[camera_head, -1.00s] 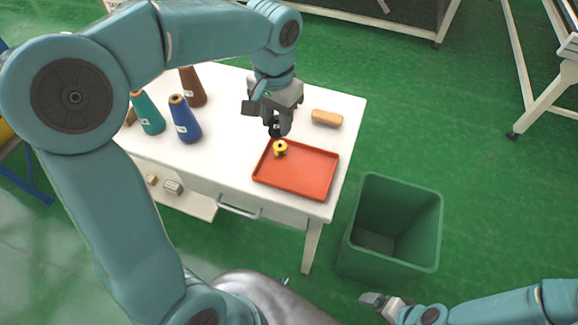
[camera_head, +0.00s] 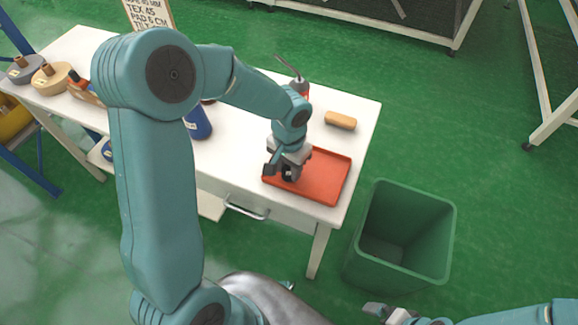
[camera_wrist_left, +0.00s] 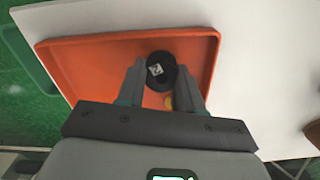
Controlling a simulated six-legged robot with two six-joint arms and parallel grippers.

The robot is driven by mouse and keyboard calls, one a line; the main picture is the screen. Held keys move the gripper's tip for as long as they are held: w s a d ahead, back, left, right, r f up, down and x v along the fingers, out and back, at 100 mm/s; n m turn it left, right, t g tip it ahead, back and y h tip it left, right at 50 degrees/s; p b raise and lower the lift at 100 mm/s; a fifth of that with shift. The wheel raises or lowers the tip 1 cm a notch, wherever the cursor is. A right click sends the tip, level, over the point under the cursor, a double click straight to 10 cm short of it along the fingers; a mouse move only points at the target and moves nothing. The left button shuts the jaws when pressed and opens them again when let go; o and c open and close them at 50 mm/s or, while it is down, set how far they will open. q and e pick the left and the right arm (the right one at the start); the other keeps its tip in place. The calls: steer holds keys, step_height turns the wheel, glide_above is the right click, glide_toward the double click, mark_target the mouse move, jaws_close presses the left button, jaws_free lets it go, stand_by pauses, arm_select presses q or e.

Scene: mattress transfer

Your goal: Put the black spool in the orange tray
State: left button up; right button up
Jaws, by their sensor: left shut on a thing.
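The orange tray (camera_head: 328,178) lies on the white table near its front right corner; it also fills the middle of the left wrist view (camera_wrist_left: 80,60). My left gripper (camera_head: 284,174) is over the left part of the tray, pointing down. In the left wrist view it (camera_wrist_left: 158,84) is shut on the black spool (camera_wrist_left: 160,66), which shows a pale label on top. The spool is within the tray's outline; I cannot tell whether it touches the floor. My right gripper (camera_head: 374,311) is low in the head view, away from the table, its jaws unclear.
A blue cone (camera_head: 198,122) stands left, partly behind my arm. A green bin (camera_head: 400,232) stands right of the table.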

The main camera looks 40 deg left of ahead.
arm_select(q)
steer(key=shift+s, duration=0.15)
steer(key=shift+f, duration=0.1)
steer(key=o, duration=1)
steer(key=shift+r, duration=0.4)
step_height(320, 180, up, 12)
steer(key=shift+f+p, duration=0.2)
steer(key=shift+p, duration=0.4)
